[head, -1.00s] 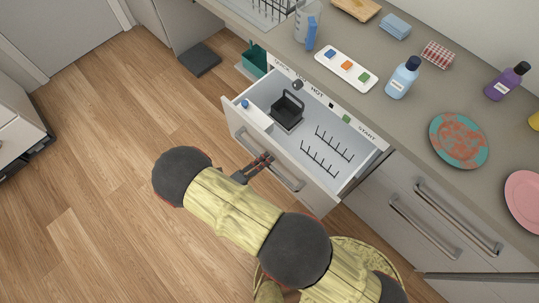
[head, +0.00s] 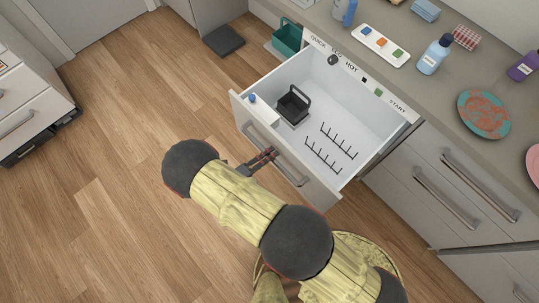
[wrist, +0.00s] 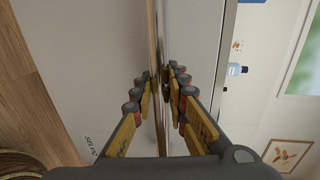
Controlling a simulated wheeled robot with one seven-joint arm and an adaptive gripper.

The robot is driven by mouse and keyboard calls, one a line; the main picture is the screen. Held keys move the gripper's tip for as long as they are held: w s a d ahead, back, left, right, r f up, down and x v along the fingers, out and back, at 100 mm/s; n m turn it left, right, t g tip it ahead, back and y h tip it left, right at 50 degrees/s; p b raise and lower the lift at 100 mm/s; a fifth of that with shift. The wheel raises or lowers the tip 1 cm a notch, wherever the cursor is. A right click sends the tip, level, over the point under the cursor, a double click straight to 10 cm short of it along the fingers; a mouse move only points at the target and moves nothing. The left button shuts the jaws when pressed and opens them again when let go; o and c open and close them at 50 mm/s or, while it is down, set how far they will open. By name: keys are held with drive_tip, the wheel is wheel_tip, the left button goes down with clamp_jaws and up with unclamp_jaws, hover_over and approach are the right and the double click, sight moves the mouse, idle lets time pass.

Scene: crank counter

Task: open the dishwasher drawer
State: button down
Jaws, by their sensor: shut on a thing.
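The dishwasher drawer (head: 310,100) stands pulled out from under the counter, its white inside in view. Inside are a black basket (head: 293,105) and two rows of dark prongs (head: 330,150). A long metal bar handle (head: 292,173) runs across its front panel. My arm hides part of the floor in front of the drawer.
The counter holds a tray with coloured blocks (head: 381,45), a blue bottle (head: 434,55) and a patterned plate (head: 484,113). Closed drawers with bar handles (head: 437,195) are to the right. A teal bin (head: 287,38) stands beyond the drawer. The wooden floor at left is clear.

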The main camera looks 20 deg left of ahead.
drive_tip(key=shift+f, duration=0.1)
drive_tip(key=c, duration=1.7)
unclamp_jaws()
drive_tip(key=shift+c, duration=0.2)
